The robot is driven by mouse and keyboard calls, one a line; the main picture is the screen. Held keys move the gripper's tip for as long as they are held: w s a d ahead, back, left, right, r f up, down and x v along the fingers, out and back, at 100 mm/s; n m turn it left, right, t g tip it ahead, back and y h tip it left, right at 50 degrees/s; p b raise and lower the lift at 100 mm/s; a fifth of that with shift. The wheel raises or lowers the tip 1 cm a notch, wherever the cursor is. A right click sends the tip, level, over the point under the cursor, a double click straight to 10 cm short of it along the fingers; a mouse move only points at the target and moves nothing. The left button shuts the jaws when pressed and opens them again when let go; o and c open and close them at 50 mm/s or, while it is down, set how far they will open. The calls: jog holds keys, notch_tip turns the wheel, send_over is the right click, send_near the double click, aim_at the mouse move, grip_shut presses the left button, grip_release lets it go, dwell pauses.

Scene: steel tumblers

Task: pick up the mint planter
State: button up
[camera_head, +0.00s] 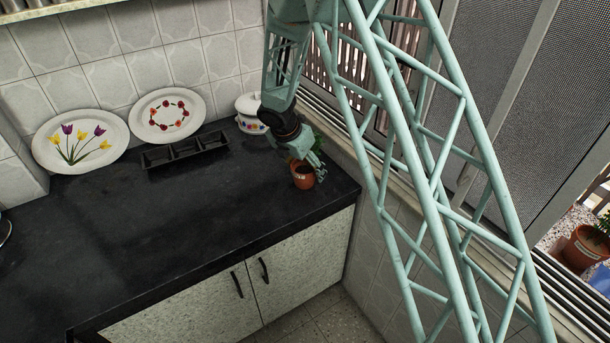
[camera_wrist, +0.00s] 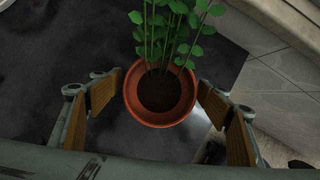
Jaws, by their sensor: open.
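The mint planter is a terracotta pot with green leafy stems. In the head view the pot (camera_head: 303,178) stands on the dark counter near its right corner, partly hidden by my gripper (camera_head: 312,163). In the wrist view the pot (camera_wrist: 160,113) shows from above, with dark soil and leaves toward the top of the picture. My gripper (camera_wrist: 163,100) is open, with one wood-coloured finger pad on each side of the pot. A small gap shows between the pot and the pads. Nothing is held.
A black divided tray (camera_head: 185,149), a white lidded pot (camera_head: 250,113) and two decorated plates, one with tulips (camera_head: 80,141) and one with a flower ring (camera_head: 167,115), stand at the back. A window wall borders the right.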

aim_at(307, 165)
jog(key=shift+c, duration=0.3)
jog(key=c, duration=1.2)
jog(key=shift+r, duration=0.15)
jog(key=shift+r+p, duration=0.55)
jog(key=shift+r, duration=1.1)
jog(key=s+d+b, duration=0.1)
jog(key=s+d, duration=0.1)
jog(key=s, duration=0.5)
jog(key=s+d+r+b, duration=0.1)
jog(key=s+d, duration=0.1)
jog(key=s, duration=0.6)
jog(key=shift+s+d+r, duration=0.2)
jog(key=shift+r, duration=0.05)
jog(key=shift+w, duration=0.2)
